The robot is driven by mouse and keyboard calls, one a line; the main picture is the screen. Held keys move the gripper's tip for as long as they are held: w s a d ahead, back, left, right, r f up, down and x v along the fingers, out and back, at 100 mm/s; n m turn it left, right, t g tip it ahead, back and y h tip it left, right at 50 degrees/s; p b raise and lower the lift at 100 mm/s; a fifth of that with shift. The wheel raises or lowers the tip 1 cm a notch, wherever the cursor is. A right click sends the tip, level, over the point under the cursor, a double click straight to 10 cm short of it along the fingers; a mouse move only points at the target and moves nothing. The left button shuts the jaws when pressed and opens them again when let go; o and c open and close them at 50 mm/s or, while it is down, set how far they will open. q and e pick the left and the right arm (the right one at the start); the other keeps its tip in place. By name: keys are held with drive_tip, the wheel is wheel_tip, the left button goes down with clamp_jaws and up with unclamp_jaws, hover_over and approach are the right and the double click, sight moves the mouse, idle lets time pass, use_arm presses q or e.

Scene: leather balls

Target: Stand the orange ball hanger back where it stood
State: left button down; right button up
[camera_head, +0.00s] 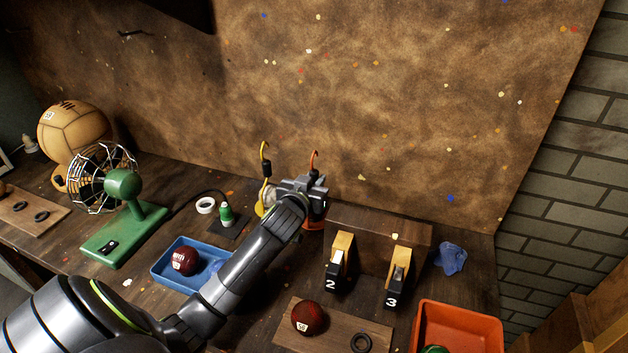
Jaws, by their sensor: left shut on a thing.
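The orange ball hanger (314,159) is upright near the back wall. Its hook rises above my left gripper (318,192), and part of its orange base (313,225) shows below. My left gripper is shut on the hanger's stem, and the fingers hide most of the stem. I cannot tell whether the base touches the table. A yellow hanger (265,165) stands just to the left, partly hidden by my left gripper. My right gripper is out of view.
A blue tray (166,282) with a dark red ball is at front left, beside a green fan (124,186). Clamps marked 2 (340,265) and 3 (398,278) stand to the right. An orange bin (490,318), a red ball (308,317) and a blue cloth (450,258) are further right and front.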

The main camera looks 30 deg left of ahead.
use_arm(q)
drive_tip(key=shift+f, duration=0.1)
drive_tip(key=c, duration=1.3)
unclamp_jaws()
drive_tip(key=shift+s, duration=0.1)
drive_tip(key=v, duration=0.8)
drive_tip(key=b+v, duration=0.1)
drive_tip(key=v, duration=0.2)
drive_tip(key=shift+s+r, duration=0.35)
drive_tip(key=shift+s, duration=0.05)
drive_tip(key=shift+r, duration=0.1)
